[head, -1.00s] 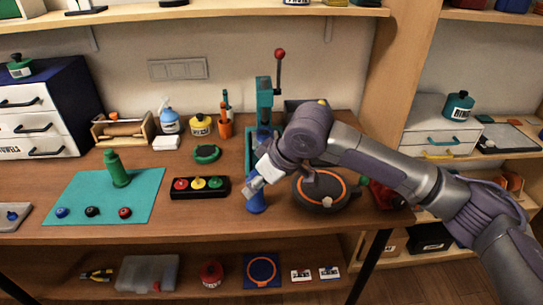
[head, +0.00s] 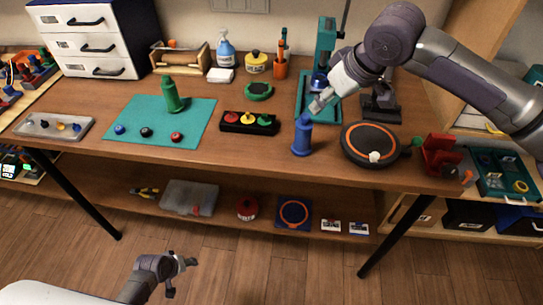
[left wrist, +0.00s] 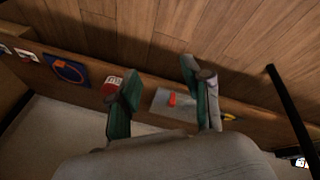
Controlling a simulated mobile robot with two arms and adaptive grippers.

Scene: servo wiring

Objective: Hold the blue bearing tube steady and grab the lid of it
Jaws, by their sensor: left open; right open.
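The blue bearing tube (head: 301,137) stands upright on the wooden table, right of the middle, with a narrower blue top. I cannot tell whether that top is a separate lid. My right gripper (head: 316,104) is open, just above and to the right of the tube's top; I cannot tell whether it touches it. My left gripper (head: 180,277) is open and empty, low in front of the table and far from the tube. Its open fingers also show in the left wrist view (left wrist: 165,100), with only the floor and lower shelf beyond.
A round dark device with an orange ring (head: 372,144) stands right of the tube. A button box (head: 249,123) is on its left, a teal press (head: 325,50) behind. A green bottle (head: 171,96) stands on a teal mat (head: 195,125). The front table edge is close to the tube.

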